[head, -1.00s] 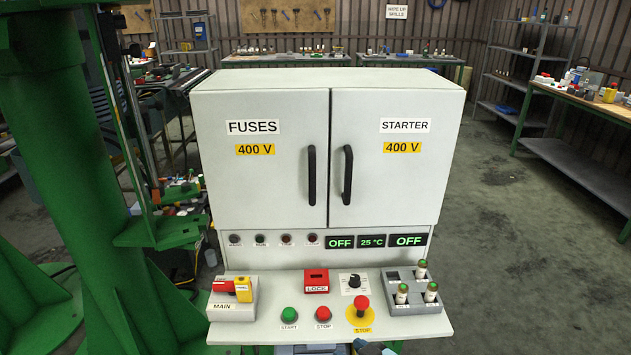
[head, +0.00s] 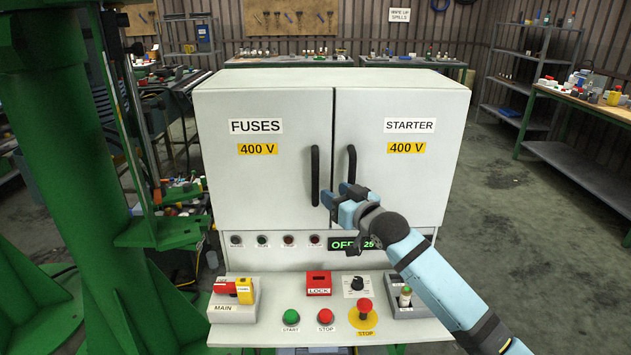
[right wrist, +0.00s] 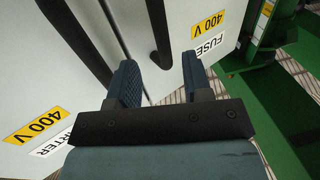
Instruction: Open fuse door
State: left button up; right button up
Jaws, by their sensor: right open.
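The fuse door (head: 262,190) is the left cabinet door, labelled FUSES and 400 V, and it is shut. Its black vertical handle (head: 315,176) is near the door's right edge. My right gripper (head: 335,196) is open at the lower end of this handle. In the right wrist view, the fuse door handle (right wrist: 157,28) reaches down between the two fingers of the open gripper (right wrist: 160,76); I cannot tell whether they touch it. The FUSES label is partly hidden there by a finger. My left gripper is not in view.
The shut starter door (head: 405,110) and its handle (head: 351,166) are close on the right. A green column stands left.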

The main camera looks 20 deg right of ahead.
aim_at(317, 182)
jog(key=x, duration=0.8)
jog(key=shift+w+a+f, duration=0.1)
jog(key=shift+w, duration=0.15)
grip_shut()
